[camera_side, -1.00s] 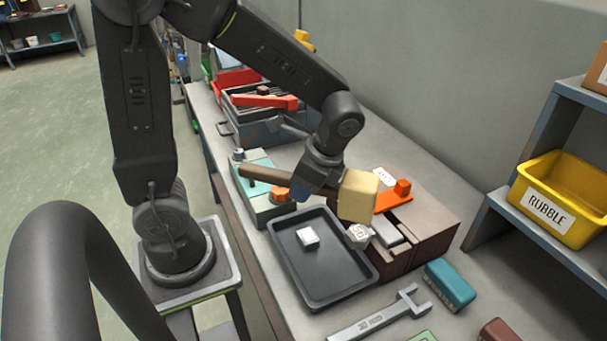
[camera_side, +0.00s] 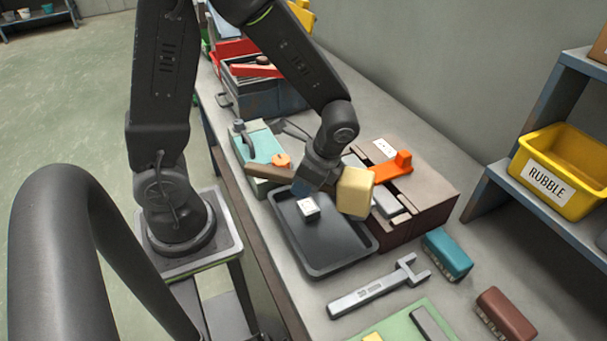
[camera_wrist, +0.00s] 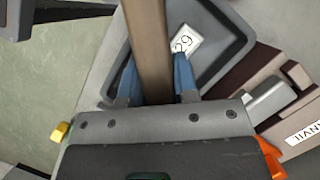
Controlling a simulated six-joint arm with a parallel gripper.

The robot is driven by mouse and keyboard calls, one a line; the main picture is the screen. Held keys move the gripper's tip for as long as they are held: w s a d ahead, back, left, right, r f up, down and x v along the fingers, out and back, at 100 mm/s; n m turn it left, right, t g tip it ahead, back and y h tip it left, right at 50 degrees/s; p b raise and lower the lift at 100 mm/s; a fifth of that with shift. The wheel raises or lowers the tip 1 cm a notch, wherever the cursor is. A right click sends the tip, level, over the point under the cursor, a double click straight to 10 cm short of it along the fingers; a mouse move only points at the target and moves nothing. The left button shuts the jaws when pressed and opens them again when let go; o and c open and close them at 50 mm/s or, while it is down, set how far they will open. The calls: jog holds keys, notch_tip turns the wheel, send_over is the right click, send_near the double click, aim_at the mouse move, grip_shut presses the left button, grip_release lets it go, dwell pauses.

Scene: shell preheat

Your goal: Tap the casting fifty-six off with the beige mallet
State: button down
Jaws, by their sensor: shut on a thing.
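The mallet has a beige block head (camera_side: 355,192) and a brown handle (camera_side: 268,172). My gripper (camera_side: 312,186) is shut around the handle, close behind the head. In the wrist view the handle (camera_wrist: 147,40) runs between the blue fingers (camera_wrist: 157,75). The head is over the right rim of the dark tray (camera_side: 318,249), against the front of the brown block (camera_side: 430,205) in the picture. The casting fifty-six is not visible now; the head covers its earlier place. A white numbered piece (camera_side: 308,208) lies in the tray; its number looks like 29 in the wrist view (camera_wrist: 185,41).
An orange clamp (camera_side: 393,168) sits on the brown block. A spanner (camera_side: 380,287), a teal brush (camera_side: 447,254) and a brown brush (camera_side: 505,313) lie in front. A teal box (camera_side: 258,150) stands left of the tray. A yellow RUBBLE bin (camera_side: 565,183) is on the shelf.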

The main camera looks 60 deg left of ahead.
jog(key=shift+s+f, duration=0.15)
jog(key=shift+f, duration=0.1)
notch_tip(320, 180, up, 11)
jog(key=shift+r, duration=0.1)
dwell(0.5)
jog(key=shift+w, duration=0.25)
